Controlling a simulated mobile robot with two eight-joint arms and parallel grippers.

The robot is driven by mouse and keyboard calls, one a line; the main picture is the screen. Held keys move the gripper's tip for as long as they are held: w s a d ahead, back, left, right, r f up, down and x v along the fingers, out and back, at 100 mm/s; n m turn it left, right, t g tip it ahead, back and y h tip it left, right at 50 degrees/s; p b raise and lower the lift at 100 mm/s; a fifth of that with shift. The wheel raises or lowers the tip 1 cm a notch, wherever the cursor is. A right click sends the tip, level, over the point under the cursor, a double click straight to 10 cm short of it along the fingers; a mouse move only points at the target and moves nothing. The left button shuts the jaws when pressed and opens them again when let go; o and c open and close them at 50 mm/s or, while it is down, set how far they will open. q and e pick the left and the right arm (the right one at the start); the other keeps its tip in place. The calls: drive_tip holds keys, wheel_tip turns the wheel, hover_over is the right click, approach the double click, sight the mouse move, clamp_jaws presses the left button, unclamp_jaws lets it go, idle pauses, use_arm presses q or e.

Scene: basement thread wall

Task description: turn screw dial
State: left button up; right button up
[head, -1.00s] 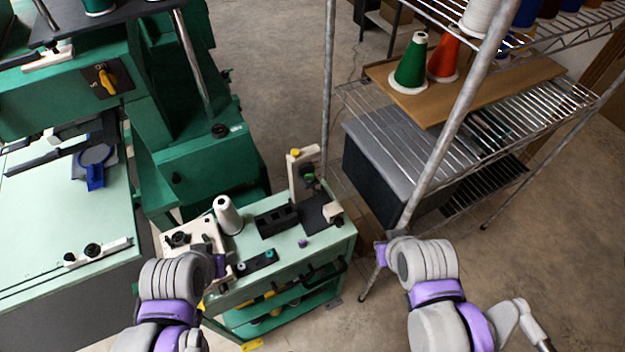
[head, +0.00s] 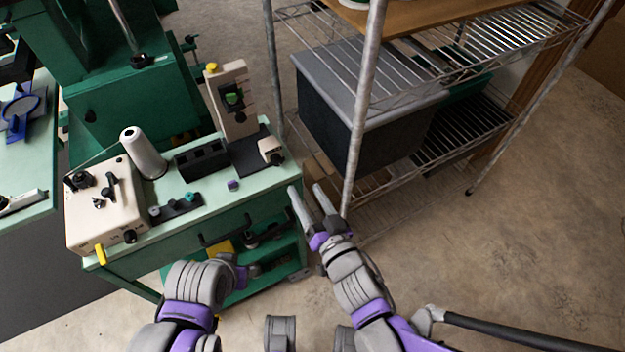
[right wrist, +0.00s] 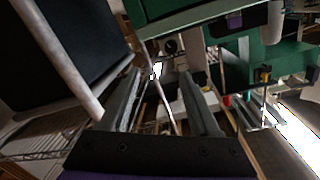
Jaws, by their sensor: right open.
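I cannot tell for sure which part is the screw dial. A cream box (head: 106,206) with several dark knobs (head: 100,187) stands on the left end of the green cart (head: 190,220). A cream upright device (head: 233,98) with a green part and a yellow knob (head: 211,67) stands at the cart's far end. My right gripper (head: 307,188) is open and empty, just right of the cart's right edge. Its two apart fingers also show in the right wrist view (right wrist: 160,74). My left arm is in front of the cart; its jaws are not clear.
A white thread cone (head: 146,156), a black holder (head: 202,160) and a small purple piece (head: 233,185) are on the cart top. A wire shelf (head: 460,120) with a metal post and a dark bin (head: 340,120) stands close to my right gripper. Open floor lies at right.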

sight(279, 163)
drive_tip(key=shift+y, duration=0.6)
drive_tip(key=x, duration=0.7)
drive_tip(key=a+x, duration=0.1)
drive_tip(key=x, duration=0.2)
drive_tip(key=shift+s+a+f, duration=0.1)
drive_tip(key=shift+a+f, duration=0.2)
drive_tip(key=shift+f, duration=0.1)
clamp_jaws()
